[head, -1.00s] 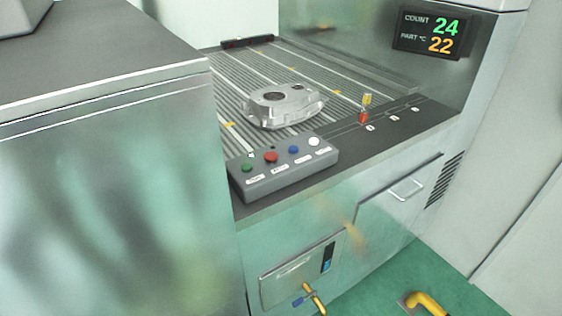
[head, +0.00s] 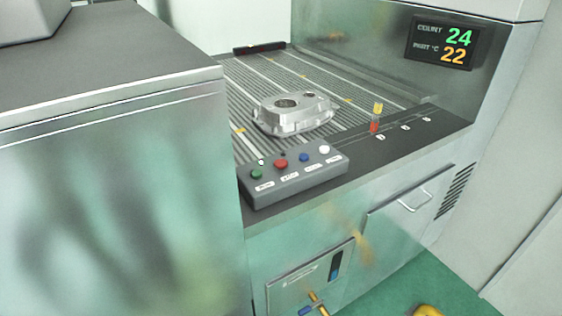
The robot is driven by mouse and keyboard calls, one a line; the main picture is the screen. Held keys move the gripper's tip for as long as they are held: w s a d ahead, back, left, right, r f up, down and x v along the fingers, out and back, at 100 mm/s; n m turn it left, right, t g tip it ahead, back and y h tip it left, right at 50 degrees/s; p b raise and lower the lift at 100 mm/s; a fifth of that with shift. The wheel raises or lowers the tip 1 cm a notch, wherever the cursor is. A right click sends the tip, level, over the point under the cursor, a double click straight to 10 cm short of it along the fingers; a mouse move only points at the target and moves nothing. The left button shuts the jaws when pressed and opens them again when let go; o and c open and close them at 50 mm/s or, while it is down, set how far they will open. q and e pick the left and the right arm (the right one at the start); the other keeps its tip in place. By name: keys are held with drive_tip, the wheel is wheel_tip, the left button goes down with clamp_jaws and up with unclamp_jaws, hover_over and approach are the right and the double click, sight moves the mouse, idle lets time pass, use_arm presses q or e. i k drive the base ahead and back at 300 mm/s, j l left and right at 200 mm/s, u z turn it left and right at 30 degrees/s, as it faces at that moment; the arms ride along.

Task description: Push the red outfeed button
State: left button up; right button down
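The red button (head: 281,164) is on a grey control box (head: 300,183) at the front edge of the outfeed conveyor. It sits between a green button (head: 257,174) on its left and a blue button (head: 304,157) on its right. A white button (head: 324,149) is at the box's right end. Labels on the box's front are too small to read.
An aluminium casting (head: 293,114) lies on the ribbed conveyor (head: 248,78) behind the box. A large metal cabinet (head: 120,200) fills the left foreground. A small red and yellow object (head: 375,118) stands on the dark ledge. A display (head: 441,42) reads 24 and 22.

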sight(280, 163)
drive_tip(key=i+l+u, duration=0.15)
drive_tip(key=l+u, duration=0.2)
drive_tip(key=l, duration=0.85)
drive_tip(key=l+u, duration=0.4)
drive_tip(key=l, duration=0.8)
